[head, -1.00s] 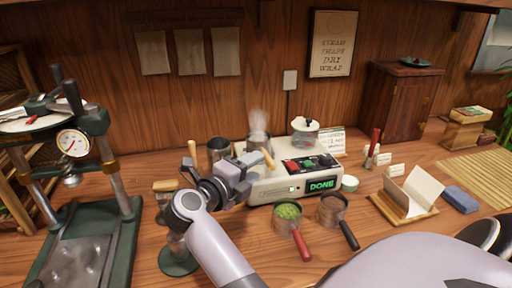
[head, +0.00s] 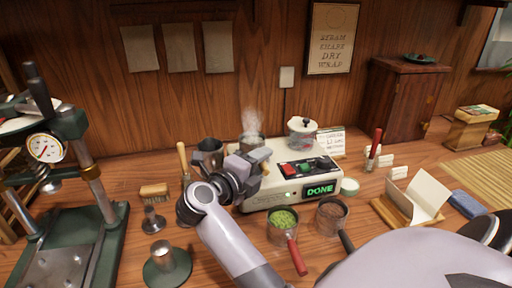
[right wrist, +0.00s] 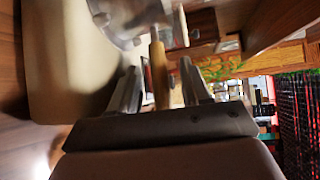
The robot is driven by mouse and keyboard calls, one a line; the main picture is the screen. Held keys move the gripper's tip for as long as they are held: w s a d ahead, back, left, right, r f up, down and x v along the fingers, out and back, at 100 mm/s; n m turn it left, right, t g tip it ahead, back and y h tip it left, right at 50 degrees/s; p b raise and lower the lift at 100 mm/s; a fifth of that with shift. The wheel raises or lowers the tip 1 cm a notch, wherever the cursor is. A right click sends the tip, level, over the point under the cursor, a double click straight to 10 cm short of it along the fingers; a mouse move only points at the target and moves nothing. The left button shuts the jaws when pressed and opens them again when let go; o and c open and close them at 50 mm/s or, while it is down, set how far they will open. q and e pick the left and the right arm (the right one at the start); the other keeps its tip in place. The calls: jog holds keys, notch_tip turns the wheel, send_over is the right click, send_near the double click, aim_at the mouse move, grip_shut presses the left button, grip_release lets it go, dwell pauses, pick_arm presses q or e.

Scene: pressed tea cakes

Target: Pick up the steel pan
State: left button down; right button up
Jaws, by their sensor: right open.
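The steel pan (head: 250,142) stands steaming on the back of the cream steamer (head: 280,195), partly hidden by my right gripper (head: 252,166). In the right wrist view, the pan (right wrist: 125,18) shows as blurred grey metal at the top, with its wooden handle (right wrist: 159,68) pointing down between my fingers. My right gripper (right wrist: 160,80) is open, with one finger on each side of the handle. Whether a finger touches it I cannot tell. My left gripper is not in view.
A lidded pot (head: 302,134) stands on the steamer, right of the pan. A dark metal cup (head: 208,155) is to its left. Tea-filled strainers (head: 283,228) stand in front. A green press (head: 75,250) is at left, near a brush (head: 155,192).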

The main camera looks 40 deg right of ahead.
jog(key=shift+d, duration=0.4)
grip_shut()
